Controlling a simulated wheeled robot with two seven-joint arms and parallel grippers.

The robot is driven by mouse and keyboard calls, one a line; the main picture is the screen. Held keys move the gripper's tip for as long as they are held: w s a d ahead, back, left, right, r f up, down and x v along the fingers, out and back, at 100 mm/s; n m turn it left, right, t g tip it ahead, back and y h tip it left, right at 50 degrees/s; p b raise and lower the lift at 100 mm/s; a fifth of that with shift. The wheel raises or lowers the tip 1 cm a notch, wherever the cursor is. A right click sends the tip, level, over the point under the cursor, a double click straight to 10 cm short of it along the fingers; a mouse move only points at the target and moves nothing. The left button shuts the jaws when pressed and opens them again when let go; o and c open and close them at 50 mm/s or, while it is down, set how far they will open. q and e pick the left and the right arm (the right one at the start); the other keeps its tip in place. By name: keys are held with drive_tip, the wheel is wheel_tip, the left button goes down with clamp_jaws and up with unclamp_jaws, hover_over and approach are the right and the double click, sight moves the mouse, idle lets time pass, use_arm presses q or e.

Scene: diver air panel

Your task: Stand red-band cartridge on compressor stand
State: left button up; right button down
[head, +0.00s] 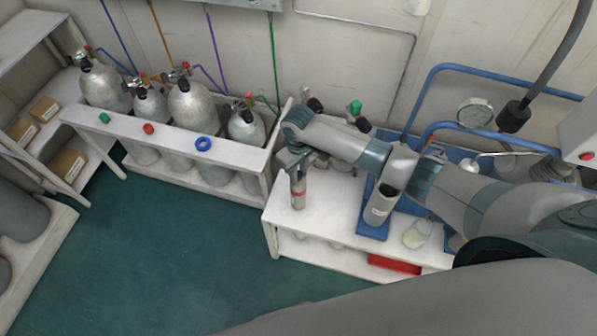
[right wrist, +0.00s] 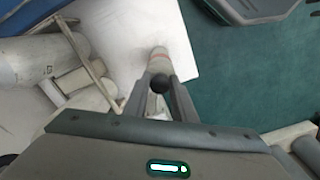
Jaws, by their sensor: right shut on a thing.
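My right gripper (head: 297,168) is shut on the red-band cartridge (head: 298,197), a pale cylinder with a thin red band, held upright at the left end of the white bench. Whether its base touches the bench top cannot be told. In the right wrist view the cartridge (right wrist: 159,62) points away between the fingers of the gripper (right wrist: 161,88), with a black knob at its near end. A blue stand (head: 372,231) on the bench, to the right of the cartridge, bears a grey labelled cylinder (head: 379,208). Which part is the compressor stand is unclear. My left gripper is not in view.
The white bench (head: 335,205) is bare between the cartridge and blue stand. A glass flask (head: 416,234) stands right of it. A red tray (head: 394,264) lies below. A white rack (head: 228,150) of several grey tanks stands left. Green floor lies in front.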

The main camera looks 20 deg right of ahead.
drive_tip(key=c, duration=1.5)
unclamp_jaws()
drive_tip(key=shift+f, duration=0.1)
wheel_tip(320, 180, up, 12)
drive_tip(key=shift+r+b, duration=0.15)
drive_tip(key=shift+b, duration=0.75)
